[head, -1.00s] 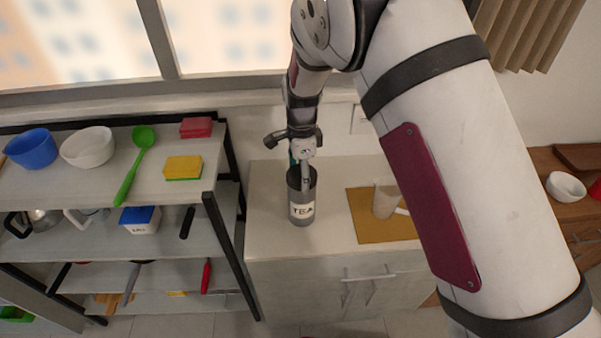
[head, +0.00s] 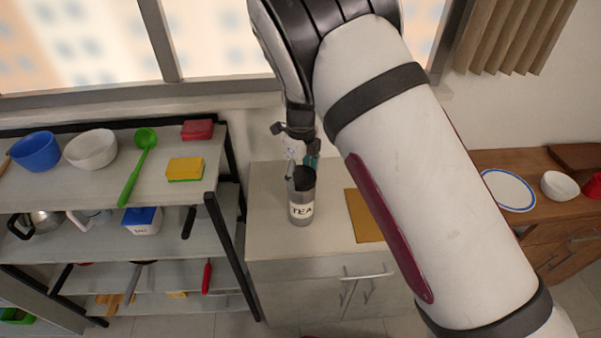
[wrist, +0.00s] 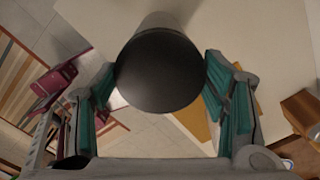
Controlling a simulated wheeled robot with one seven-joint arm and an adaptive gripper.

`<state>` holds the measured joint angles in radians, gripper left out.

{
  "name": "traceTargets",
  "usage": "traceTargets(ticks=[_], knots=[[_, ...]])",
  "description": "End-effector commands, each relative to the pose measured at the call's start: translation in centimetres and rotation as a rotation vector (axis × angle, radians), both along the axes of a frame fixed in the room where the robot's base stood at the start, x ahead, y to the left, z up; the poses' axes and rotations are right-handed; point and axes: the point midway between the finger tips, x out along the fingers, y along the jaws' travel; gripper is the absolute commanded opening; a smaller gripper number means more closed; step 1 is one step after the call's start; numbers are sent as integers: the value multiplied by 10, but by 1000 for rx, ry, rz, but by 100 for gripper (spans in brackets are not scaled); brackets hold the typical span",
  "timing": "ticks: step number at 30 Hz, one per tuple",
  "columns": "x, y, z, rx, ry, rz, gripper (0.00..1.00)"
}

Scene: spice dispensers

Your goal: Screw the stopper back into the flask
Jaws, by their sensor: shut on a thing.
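The grey flask (head: 301,207) with a white TEA label stands upright on the light counter in the head view. The dark round stopper (head: 304,179) is at its mouth. In the wrist view the stopper (wrist: 160,70) fills the middle as a black disc, with a bit of the grey flask (wrist: 163,20) behind it. My gripper (head: 302,167) is above the flask, pointing down, its teal-padded fingers on either side of the stopper, shut on it. How deep the stopper sits is hidden.
A tan mat (head: 361,216) lies right of the flask, partly behind my arm. A shelf rack (head: 213,200) with bowls, a sponge and utensils stands close on the left. A plate (head: 508,190) and white bowl (head: 563,186) sit on the wooden counter at right.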

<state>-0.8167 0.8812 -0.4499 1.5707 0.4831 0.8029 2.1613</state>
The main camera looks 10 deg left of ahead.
Motion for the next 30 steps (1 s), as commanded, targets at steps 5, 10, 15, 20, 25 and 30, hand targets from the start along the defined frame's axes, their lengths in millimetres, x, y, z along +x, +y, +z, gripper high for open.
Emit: traceTargets(ticks=[5,10,15,20,25,30], knots=[[1,0,-1,-1,-2,-251,38],[1,0,-1,0,-1,-359,38],[1,0,-1,0,-1,-362,38],[1,0,-1,0,-2,-394,38],[1,0,-1,-1,-4,-618,38],[1,0,-1,0,-2,-707,38]])
